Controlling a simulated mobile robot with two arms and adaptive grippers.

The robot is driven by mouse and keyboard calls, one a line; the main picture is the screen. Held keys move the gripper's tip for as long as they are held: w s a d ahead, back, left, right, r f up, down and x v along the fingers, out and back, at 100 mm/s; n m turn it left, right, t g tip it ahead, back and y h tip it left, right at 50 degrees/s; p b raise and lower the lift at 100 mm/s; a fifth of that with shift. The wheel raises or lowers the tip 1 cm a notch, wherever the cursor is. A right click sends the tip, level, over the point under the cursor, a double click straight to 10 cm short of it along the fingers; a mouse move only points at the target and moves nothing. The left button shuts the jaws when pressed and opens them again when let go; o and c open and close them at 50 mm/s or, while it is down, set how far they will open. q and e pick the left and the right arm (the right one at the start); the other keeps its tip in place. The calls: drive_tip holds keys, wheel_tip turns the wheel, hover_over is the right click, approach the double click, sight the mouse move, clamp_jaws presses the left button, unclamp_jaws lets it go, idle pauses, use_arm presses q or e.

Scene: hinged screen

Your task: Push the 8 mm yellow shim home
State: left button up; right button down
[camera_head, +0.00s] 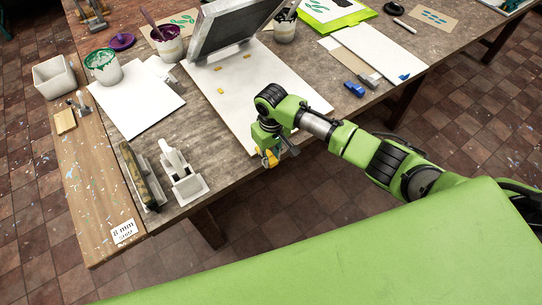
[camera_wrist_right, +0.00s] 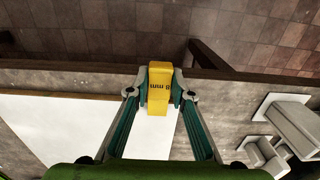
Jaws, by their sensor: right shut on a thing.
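My right gripper (camera_head: 268,158) is at the front edge of the table, by the near edge of the white base board (camera_head: 290,95). It is shut on the yellow shim (camera_wrist_right: 159,92), marked "8 mm", which it grips by its sides in the wrist view. Little of the shim shows in the head view. The hinged screen (camera_head: 222,22) stands raised and tilted at the back of the board. Whether the shim touches the board or screen, I cannot tell. My left gripper is not in view.
Small yellow pieces (camera_head: 220,91) lie on the board. A wooden plank (camera_head: 100,190) with an "8 mm" label (camera_head: 123,231) is at the left. A squeegee (camera_head: 182,175) and white paper (camera_head: 135,100) lie nearby. Paint pots (camera_head: 103,66) stand behind.

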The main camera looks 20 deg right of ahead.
drive_tip(key=shift+r+p, duration=0.1)
drive_tip(key=shift+p, duration=0.25)
drive_tip(key=shift+w, duration=0.1)
drive_tip(key=shift+w+a, duration=0.1)
drive_tip(key=shift+w+a+b, duration=0.2)
drive_tip(key=shift+w+b, duration=0.4)
drive_tip(key=shift+w, duration=0.1)
drive_tip(key=shift+w+a+b, duration=0.2)
drive_tip(key=shift+w+b, duration=0.4)
drive_tip(key=shift+w, duration=0.05)
drive_tip(key=shift+w+a+b, duration=0.25)
drive_tip(key=shift+w+b, duration=0.4)
drive_tip(key=shift+w, duration=0.05)
drive_tip(key=shift+w+a+b, duration=0.2)
drive_tip(key=shift+w+b, duration=0.45)
drive_tip(key=shift+w, duration=0.05)
drive_tip(key=shift+w, duration=0.15)
